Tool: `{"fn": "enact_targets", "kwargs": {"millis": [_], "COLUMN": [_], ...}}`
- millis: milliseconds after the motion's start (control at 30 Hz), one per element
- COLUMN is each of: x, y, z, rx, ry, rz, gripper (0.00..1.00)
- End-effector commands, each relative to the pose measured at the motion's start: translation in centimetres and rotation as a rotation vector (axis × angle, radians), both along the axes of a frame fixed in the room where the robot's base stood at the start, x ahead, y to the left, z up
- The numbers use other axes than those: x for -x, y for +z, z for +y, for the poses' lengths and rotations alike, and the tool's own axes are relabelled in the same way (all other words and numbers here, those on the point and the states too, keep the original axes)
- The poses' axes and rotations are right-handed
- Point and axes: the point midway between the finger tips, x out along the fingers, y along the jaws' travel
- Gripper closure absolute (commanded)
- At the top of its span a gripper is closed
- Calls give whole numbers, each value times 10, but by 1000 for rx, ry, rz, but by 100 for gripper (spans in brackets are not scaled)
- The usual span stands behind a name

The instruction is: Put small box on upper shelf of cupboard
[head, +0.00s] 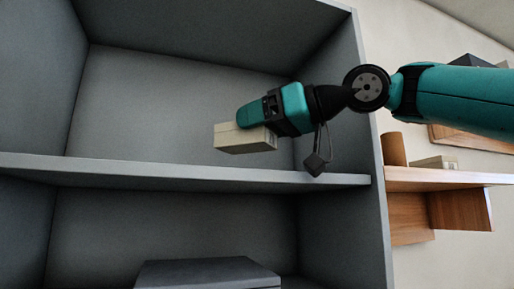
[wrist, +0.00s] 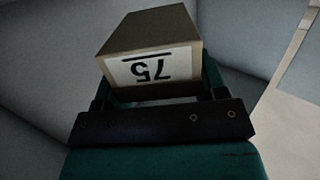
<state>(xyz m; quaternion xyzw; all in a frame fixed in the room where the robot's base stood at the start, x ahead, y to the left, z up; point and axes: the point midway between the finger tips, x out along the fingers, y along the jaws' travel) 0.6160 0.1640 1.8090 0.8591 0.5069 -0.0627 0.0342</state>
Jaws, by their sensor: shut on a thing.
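The small box (head: 245,143) is beige. In the wrist view the small box (wrist: 156,35) carries a white label that reads 75 upside down. My gripper (head: 243,124) is shut on the box, with a teal finger on each side of it in the wrist view. In the head view the box is at the opening of the grey cupboard's upper compartment, a little above the upper shelf (head: 170,172). I cannot tell exactly how far inside it is. The upper shelf looks empty. The cupboard's right side panel (head: 350,110) stands close to my arm.
A dark grey box (head: 208,273) stands in the lower compartment. To the right, a wooden wall shelf (head: 440,178) holds a brown cylinder (head: 394,149) and a pale box (head: 434,162). The left part of the upper compartment is free.

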Motion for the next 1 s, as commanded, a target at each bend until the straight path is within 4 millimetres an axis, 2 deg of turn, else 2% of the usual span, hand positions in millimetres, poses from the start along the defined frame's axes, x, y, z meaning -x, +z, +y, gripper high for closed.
{"fn": "enact_targets", "kwargs": {"millis": [167, 333, 500, 867, 900, 1000], "x": [0, 1, -7, -8, -8, -8], "y": [-13, -34, -40, -47, -45, -45], "z": [0, 0, 2, 2, 2, 2], "rx": [-1, -1, 0, -1, 0, 0], "ry": [0, 0, 1, 0, 0, 0], "rz": [2, 3, 0, 0, 0, 0], "gripper": [86, 86, 86, 86, 28, 9]}}
